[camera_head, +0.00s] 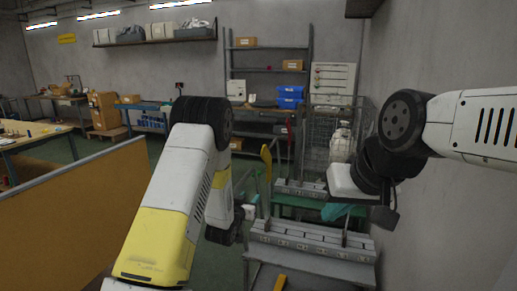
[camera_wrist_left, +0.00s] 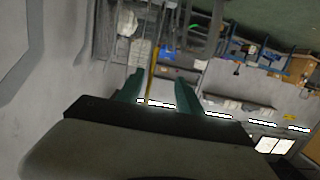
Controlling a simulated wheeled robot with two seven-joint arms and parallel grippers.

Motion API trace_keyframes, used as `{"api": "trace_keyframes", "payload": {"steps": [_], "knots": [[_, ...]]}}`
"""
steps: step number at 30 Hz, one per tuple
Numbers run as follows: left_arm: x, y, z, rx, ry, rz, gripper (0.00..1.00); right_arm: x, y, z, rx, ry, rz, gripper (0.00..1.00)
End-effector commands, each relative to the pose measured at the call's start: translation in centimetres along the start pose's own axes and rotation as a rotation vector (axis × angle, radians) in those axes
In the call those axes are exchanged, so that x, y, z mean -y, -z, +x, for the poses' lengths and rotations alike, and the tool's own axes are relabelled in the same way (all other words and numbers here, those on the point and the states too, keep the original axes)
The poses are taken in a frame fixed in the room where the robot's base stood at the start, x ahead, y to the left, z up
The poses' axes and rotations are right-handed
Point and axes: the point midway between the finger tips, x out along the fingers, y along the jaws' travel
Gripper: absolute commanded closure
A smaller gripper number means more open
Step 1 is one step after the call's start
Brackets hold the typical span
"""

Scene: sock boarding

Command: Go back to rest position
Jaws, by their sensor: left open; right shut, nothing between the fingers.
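My left arm rises from the bottom of the head view and bends down towards the grey bench. In the left wrist view my left gripper (camera_wrist_left: 160,82) shows two green fingers spread apart, with nothing between them. Its fingers are hard to make out in the head view. My right arm comes in from the right edge and folds down beside the wall. My right gripper (camera_head: 340,211) shows teal fingers near the bench and is shut, with nothing seen in it. I cannot tell whether it touches the bench. No sock can be made out.
A grey bench (camera_head: 325,266) with a slotted metal rail (camera_head: 312,238) stands ahead. A brown partition (camera_head: 75,210) is at the left and a bare wall (camera_head: 455,215) at the right. A shelf rack (camera_head: 270,70) with blue bins (camera_head: 290,97) stands behind.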

Motion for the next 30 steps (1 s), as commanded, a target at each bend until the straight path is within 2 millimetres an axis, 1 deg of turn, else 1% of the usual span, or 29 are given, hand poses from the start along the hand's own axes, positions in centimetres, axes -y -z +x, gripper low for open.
{"api": "trace_keyframes", "payload": {"steps": [1,5,11,14,17,20,21,23,24,26,27,29,30], "knots": [[0.3,0.7,-0.1,0.004,0.007,-0.003,0.56,0.0,0.0,0.0,-0.002,0.000,0.000,1.00],[0.9,1.8,-0.4,0.030,0.022,-0.012,0.56,0.0,0.0,-0.1,-0.002,0.000,0.000,1.00],[2.1,4.5,-1.5,0.089,0.053,-0.036,0.56,0.0,0.0,-0.1,-0.002,0.000,0.000,1.00],[2.8,6.2,-2.5,0.129,0.071,-0.052,0.56,0.0,0.0,0.0,-0.002,0.000,0.000,1.00],[3.5,8.4,-4.2,0.179,0.091,-0.076,0.56,0.0,0.0,-0.1,-0.002,0.000,0.000,1.00],[4.2,10.9,-6.8,0.244,0.109,-0.105,0.56,0.0,0.0,0.0,-0.001,0.000,0.000,1.00],[4.4,11.8,-8.2,0.273,0.114,-0.117,0.56,0.0,0.0,0.0,-0.001,0.000,0.000,1.00],[4.6,13.1,-10.3,0.318,0.120,-0.136,0.56,0.0,0.0,-0.1,-0.002,0.000,0.000,1.00],[4.6,13.8,-11.8,0.348,0.123,-0.147,0.56,0.0,0.0,-0.1,-0.002,0.000,0.000,1.00],[4.5,14.8,-14.2,0.392,0.123,-0.161,0.56,0.0,0.0,0.0,-0.001,0.000,0.000,1.00],[4.4,15.4,-15.9,0.422,0.123,-0.171,0.56,0.0,0.0,0.0,-0.001,0.000,0.000,1.00],[4.2,16.1,-18.6,0.465,0.123,-0.185,0.56,0.0,0.0,0.0,-0.002,0.000,0.000,1.00],[4.0,16.5,-20.5,0.495,0.121,-0.193,0.56,0.0,0.0,-0.1,-0.002,0.000,0.000,1.00]]}}
